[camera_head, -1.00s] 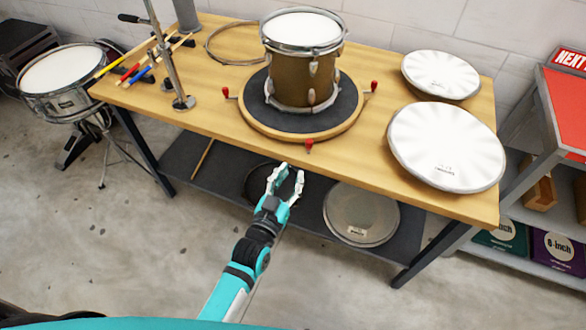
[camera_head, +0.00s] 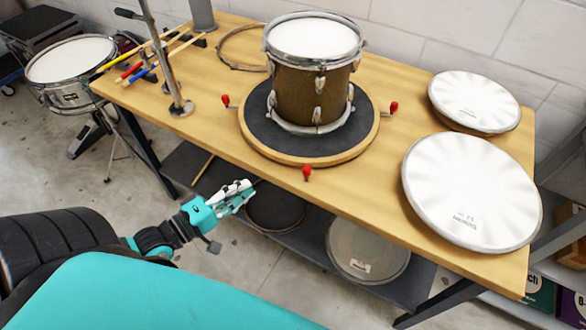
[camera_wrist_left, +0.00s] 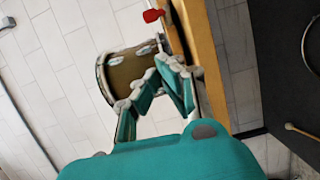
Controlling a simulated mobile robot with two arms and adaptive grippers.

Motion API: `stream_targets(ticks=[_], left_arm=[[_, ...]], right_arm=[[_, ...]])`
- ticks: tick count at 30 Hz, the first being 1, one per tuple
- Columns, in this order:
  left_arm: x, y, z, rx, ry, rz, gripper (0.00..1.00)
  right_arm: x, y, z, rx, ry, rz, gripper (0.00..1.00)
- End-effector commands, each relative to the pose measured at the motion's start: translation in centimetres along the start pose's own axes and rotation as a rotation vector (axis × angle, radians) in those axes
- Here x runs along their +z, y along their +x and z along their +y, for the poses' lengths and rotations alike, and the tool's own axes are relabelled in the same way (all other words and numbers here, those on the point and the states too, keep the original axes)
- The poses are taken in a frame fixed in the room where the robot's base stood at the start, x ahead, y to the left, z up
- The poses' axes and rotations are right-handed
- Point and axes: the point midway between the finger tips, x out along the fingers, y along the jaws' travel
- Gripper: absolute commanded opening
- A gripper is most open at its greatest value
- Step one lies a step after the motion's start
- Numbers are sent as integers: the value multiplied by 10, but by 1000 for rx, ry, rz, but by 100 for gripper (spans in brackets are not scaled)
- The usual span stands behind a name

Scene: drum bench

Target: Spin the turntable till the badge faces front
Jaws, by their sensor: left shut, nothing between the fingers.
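A round turntable (camera_head: 262,141) with a dark top and wooden rim lies on the bench. Red-tipped pegs stick out from its rim; the front peg (camera_head: 307,173) points toward me. A brown drum (camera_head: 299,98) with chrome hoops and lugs stands upright on it. I see no badge on the drum's visible side. My left gripper (camera_head: 243,190) is shut and empty, in front of the bench's front edge, left of the front peg and apart from it. In the left wrist view the drum (camera_wrist_left: 128,75) and a red peg tip (camera_wrist_left: 152,15) show beyond the fingers (camera_wrist_left: 172,72). My right gripper is out of view.
The wooden bench (camera_head: 400,150) holds a metal stand (camera_head: 170,70) and drumsticks at left, and two white drumheads (camera_head: 472,190) at right. A lower dark shelf (camera_head: 300,240) carries round heads. A snare drum (camera_head: 70,70) stands left of the bench.

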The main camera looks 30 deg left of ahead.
Motion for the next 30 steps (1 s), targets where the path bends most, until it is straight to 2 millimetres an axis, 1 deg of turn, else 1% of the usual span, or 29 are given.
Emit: stream_targets(ticks=[1, 3, 5, 9, 14, 15, 21, 30], left_arm=[[0, 10, 2, 6, 1, 0, 0], [-1, 22, 2, 8, 2, 2, 0], [0, 33, 2, 6, 2, 1, 0], [-1, 60, 2, 7, 2, 1, 0], [0, 87, 2, 5, 2, 1, 0], [8, 91, 2, 3, -3, 2, 0], [24, 107, 1, 1, 1, 1, 0], [29, 111, -1, -2, 4, 0, 0]], right_arm=[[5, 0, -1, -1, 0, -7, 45], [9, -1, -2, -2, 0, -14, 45], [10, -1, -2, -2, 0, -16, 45], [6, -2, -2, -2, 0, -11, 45], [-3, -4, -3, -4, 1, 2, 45], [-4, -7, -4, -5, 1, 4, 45], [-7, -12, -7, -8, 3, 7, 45], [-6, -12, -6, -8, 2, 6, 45]])
